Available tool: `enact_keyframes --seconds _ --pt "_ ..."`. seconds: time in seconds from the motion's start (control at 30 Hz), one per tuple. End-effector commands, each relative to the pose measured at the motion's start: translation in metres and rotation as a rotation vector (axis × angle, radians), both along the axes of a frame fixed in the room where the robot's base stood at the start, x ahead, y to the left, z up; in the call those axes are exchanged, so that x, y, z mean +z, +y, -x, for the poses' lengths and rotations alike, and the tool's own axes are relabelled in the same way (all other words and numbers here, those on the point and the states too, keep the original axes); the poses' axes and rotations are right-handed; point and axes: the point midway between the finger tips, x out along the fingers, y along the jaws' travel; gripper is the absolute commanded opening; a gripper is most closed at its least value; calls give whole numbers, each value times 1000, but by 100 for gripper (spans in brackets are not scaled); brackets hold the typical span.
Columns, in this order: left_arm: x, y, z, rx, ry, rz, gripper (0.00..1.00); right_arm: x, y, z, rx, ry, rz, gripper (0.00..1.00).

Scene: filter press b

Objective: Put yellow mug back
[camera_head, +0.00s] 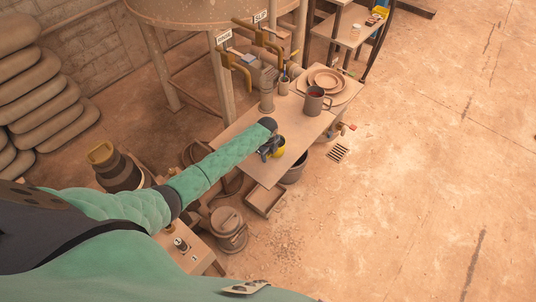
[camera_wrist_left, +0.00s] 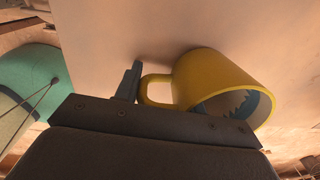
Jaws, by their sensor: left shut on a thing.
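The yellow mug (camera_head: 280,148) is at my left gripper (camera_head: 269,151), over the near half of the small wooden table (camera_head: 262,172). The gripper is shut on the mug, at the handle side. I cannot tell whether the mug's base touches the tabletop. My right gripper is not in view.
A dark grey mug (camera_head: 315,101) with reddish contents, stacked plates (camera_head: 328,80) and a cup with a blue-handled tool (camera_head: 284,85) stand at the table's far end. A cylinder (camera_head: 267,98) stands left of them. A bucket (camera_head: 294,171) and open box (camera_head: 265,200) sit below.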

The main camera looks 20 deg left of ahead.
Motion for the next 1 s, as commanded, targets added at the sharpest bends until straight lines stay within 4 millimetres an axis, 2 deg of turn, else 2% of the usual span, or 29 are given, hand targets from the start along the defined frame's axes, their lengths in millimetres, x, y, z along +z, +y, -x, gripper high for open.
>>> enact_keyframes --seconds 0.03,0.1,0.13,0.53,0.63,0.73,1.0 --pt "0 0 0 0 0 0 45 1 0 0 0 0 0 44" --pt "0 0 0 0 0 0 59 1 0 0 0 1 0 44" --pt "0 0 0 0 0 0 61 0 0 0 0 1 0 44" --pt "5 1 0 0 -1 -1 61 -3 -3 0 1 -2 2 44" --pt "17 1 0 0 -2 0 61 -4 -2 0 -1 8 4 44" --pt "35 1 1 -1 -3 0 61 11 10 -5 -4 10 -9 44" --pt "87 2 2 -1 -4 -1 61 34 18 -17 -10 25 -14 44"
